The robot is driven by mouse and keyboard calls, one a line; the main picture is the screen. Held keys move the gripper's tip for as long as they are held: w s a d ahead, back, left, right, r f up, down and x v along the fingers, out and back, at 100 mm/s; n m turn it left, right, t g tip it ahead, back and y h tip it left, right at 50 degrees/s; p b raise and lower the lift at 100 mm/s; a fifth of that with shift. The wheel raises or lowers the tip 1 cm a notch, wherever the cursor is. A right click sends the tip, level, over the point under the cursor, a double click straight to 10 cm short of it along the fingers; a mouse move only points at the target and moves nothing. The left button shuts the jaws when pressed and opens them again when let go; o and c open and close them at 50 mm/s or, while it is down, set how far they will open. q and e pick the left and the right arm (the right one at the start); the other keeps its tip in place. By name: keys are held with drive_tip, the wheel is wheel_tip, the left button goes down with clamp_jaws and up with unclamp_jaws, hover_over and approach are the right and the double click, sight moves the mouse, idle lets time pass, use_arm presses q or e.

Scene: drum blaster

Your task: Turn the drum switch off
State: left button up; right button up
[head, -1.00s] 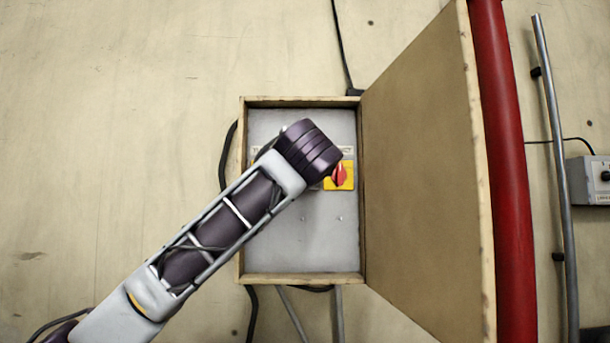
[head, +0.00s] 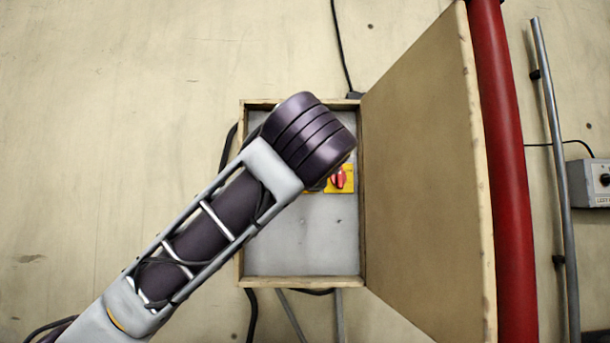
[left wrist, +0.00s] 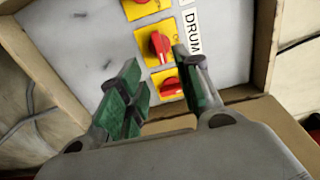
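A grey panel (head: 300,240) inside an open wooden box holds red knobs on yellow plates. In the left wrist view a middle red knob (left wrist: 160,46) sits beside a white label reading DRUM (left wrist: 192,30), partly hidden by a finger. Another red knob (left wrist: 170,87) is below it, and a third (left wrist: 141,1) is cut off at the top edge. My left gripper (left wrist: 163,78) is open, with green-padded fingers spread apart and nothing gripped. The lower knob shows between them. In the head view my wrist hides the gripper and most switches; one red knob (head: 338,178) shows.
The box door (head: 425,170) stands open on the right, close to my wrist. Beyond it are a red pipe (head: 508,170), a thin grey pipe (head: 552,150) and a small grey control box (head: 590,182). The wall left of the box is clear.

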use_arm(q)
drive_tip(key=shift+s, duration=1.8)
